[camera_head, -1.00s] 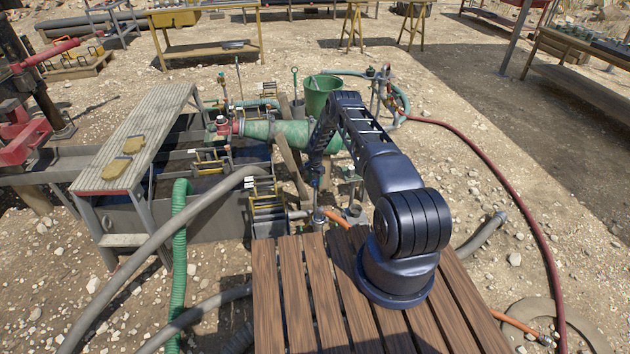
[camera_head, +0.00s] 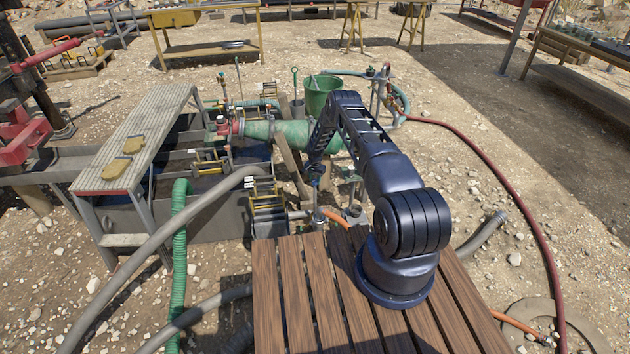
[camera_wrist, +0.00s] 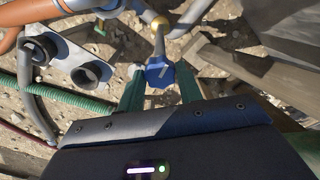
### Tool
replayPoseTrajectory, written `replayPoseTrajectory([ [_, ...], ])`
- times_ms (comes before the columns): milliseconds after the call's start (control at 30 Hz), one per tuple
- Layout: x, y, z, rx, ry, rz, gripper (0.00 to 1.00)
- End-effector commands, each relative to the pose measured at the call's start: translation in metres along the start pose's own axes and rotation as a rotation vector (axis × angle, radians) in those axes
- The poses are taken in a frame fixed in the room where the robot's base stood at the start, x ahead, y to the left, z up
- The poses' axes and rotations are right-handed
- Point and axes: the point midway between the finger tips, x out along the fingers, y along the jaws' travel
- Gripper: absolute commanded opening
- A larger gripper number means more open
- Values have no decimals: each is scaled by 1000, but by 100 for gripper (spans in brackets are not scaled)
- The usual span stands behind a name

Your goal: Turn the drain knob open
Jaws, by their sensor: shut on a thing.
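A blue faceted knob (camera_wrist: 160,71) sits on a thin metal stem with a brass-coloured part (camera_wrist: 160,24) behind it, in the wrist view. My gripper (camera_wrist: 159,86) has its two green fingers on either side of the knob and is shut on it. In the head view my gripper (camera_head: 315,178) hangs down beyond the far edge of the slatted wooden deck, right of the mud tank (camera_head: 205,215). The knob is too small and covered to make out there. Its turn angle cannot be told.
An orange hose (camera_head: 337,218) runs close by my gripper; in the wrist view, an orange pipe (camera_wrist: 12,38) and a grey bracket with two round openings (camera_wrist: 70,62) lie left of the knob. A green pipe (camera_head: 285,132) and bucket (camera_head: 320,96) stand behind.

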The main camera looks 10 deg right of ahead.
Motion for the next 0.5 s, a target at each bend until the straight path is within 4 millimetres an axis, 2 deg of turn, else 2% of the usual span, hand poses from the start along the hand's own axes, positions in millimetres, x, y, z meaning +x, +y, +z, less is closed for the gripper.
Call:
replayPoseTrajectory([
  [500,0,-1,0,-488,0,-1,13],
])
